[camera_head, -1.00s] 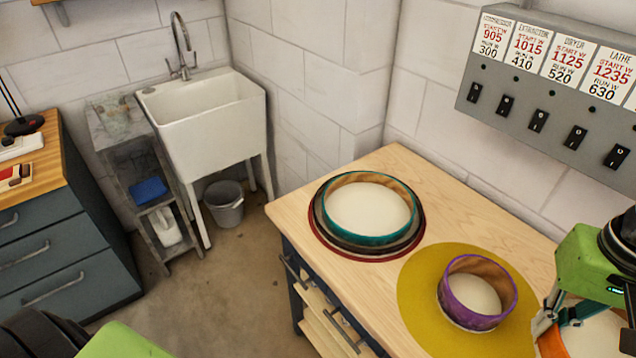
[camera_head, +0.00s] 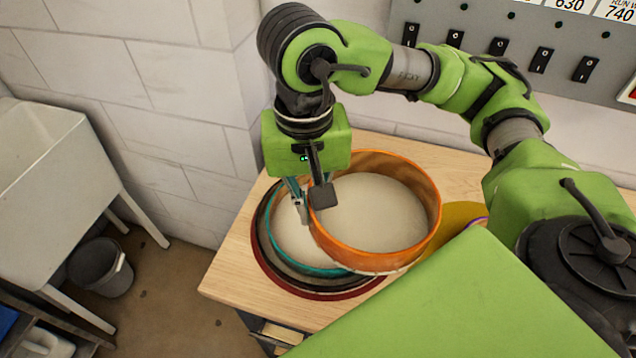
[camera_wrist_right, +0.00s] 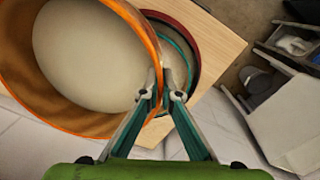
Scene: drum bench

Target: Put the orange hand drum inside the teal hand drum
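The orange hand drum (camera_head: 348,256) is held above the bench, overlapping the right part of the teal hand drum (camera_head: 290,260) in the head view. The teal drum sits on the bench inside dark and red rings, its pale inside partly hidden by the orange drum. My right gripper (camera_head: 309,203) is shut on the orange drum's left rim, one finger on each side of the wall. The right wrist view shows the orange drum (camera_wrist_right: 145,35) at the fingertips (camera_wrist_right: 163,96), with the teal drum (camera_wrist_right: 188,60) beyond it. My left gripper is not in view.
The wooden bench top (camera_head: 232,270) is bare at the left front. A switch panel (camera_head: 480,30) hangs on the wall behind.

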